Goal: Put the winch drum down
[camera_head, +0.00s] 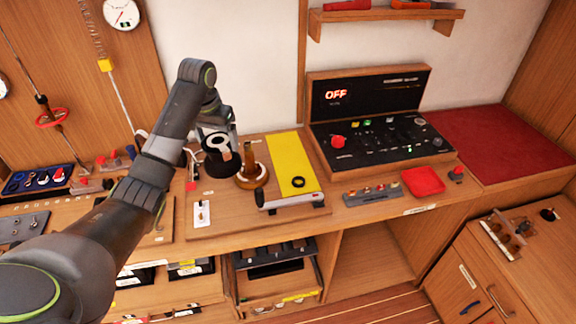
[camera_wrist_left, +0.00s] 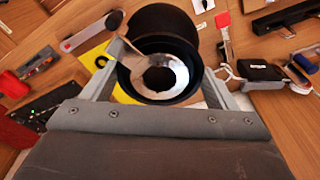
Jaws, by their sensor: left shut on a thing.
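The winch drum is a black, ringed cylinder with a bright metal centre. In the head view the drum (camera_head: 222,163) is just left of a bronze winch post (camera_head: 251,175) on a wooden board (camera_head: 228,208). My left gripper (camera_head: 217,143) is shut on the drum from above. The left wrist view shows the drum (camera_wrist_left: 165,22) between the two fingers of my left gripper (camera_wrist_left: 168,78). I cannot tell whether its underside touches the board. My right gripper is out of view.
A yellow panel (camera_head: 291,160) with a black ring (camera_head: 298,182) lies right of the post. A black control console (camera_head: 370,135) reading OFF stands further right. A white switch plate (camera_head: 202,214) is in front of the drum. A red pad (camera_head: 490,145) lies clear at the right.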

